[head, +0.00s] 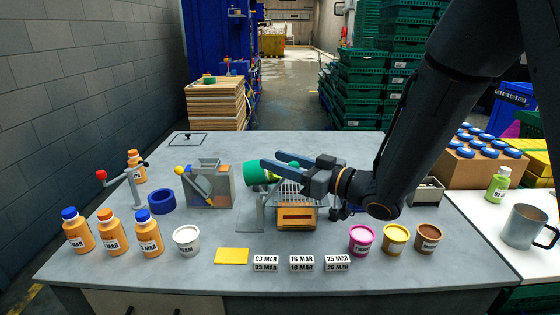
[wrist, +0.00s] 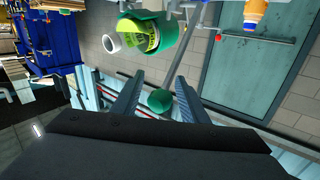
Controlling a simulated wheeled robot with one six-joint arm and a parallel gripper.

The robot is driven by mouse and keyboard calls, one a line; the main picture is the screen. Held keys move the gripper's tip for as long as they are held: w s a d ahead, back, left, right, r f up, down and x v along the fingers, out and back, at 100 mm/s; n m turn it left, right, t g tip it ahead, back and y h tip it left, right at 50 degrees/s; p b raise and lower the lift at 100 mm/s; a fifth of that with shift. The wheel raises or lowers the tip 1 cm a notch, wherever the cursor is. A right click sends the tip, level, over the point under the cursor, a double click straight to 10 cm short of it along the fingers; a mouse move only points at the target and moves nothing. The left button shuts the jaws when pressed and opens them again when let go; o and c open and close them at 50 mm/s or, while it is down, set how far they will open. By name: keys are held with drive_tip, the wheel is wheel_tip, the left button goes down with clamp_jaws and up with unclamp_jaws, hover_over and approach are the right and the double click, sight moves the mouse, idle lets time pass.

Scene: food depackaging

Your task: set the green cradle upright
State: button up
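The green cradle (head: 256,174) is a short, cup-like holder on a grey stand (head: 262,214) near the table's middle. In the wrist view the cradle (wrist: 172,36) is beyond the fingers, near the top. A round green knob (wrist: 160,100) shows between the fingertips. My gripper (head: 280,164) reaches in from the right at the cradle's height; its fingers partly cover the cradle. In the wrist view my gripper (wrist: 158,90) has its fingers apart, and I see no contact with the knob.
Below my gripper stands an orange box (head: 297,217) with a wire rack. A grey hopper (head: 210,185) with a yellow-knobbed lever is left of the cradle. Bottles (head: 111,231), a white cup (head: 187,240) and coloured tubs (head: 395,239) line the front. The table's back is mostly clear.

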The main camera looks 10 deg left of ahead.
clamp_jaws()
drive_tip(key=shift+a+r, duration=0.1)
